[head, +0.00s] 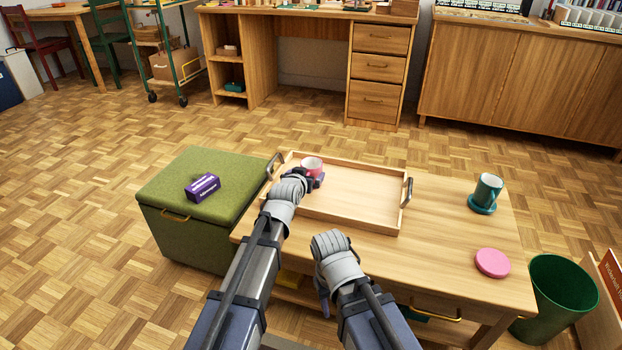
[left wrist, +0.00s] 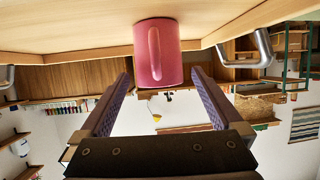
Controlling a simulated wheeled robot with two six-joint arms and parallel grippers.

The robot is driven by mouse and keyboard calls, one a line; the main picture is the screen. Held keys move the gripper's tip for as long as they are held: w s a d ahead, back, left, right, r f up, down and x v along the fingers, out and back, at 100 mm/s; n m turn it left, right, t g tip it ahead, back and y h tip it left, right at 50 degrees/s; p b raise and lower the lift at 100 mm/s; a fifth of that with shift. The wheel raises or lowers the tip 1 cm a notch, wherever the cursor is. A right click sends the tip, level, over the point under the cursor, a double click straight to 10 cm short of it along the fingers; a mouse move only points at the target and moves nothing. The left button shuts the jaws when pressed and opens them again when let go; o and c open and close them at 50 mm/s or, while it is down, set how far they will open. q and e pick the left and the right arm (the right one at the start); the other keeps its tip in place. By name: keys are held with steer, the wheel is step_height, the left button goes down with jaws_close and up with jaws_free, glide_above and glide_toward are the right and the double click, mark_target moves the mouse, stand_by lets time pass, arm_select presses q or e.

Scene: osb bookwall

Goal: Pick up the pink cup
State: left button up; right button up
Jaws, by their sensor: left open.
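The pink cup (head: 312,166) stands in the wooden tray (head: 350,221) near its back left corner, on the low table. My left gripper (head: 312,180) is at the cup's near side. In the left wrist view the pink cup (left wrist: 157,55) appears upside down with its handle facing the camera. The open fingers of my left gripper (left wrist: 160,95) point at the cup, one toward each side, with nothing held between them. Whether they overlap the cup's sides is hard to tell. My right arm reaches over the table's front edge, and its gripper's fingers are mostly hidden behind its wrist.
A teal cup (head: 487,190) on a teal saucer and a pink disc (head: 492,263) are on the table's right side. A green storage ottoman (head: 170,222) with a purple box (head: 202,187) stands left. A green bin (head: 560,295) stands at the right.

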mark_target(309, 171)
arm_select(q)
steer(key=b+x, duration=0.1)
steer(key=x, duration=0.4)
steer(key=shift+w+d+r+b, duration=0.1)
steer(key=shift+b, duration=0.3)
steer(key=shift+r, duration=0.1)
steer(key=c, duration=1.4)
steer(key=shift+o, duration=0.2)
steer(key=shift+r, duration=0.1)
step_height(309, 171, up, 10)
steer(key=p, duration=1)
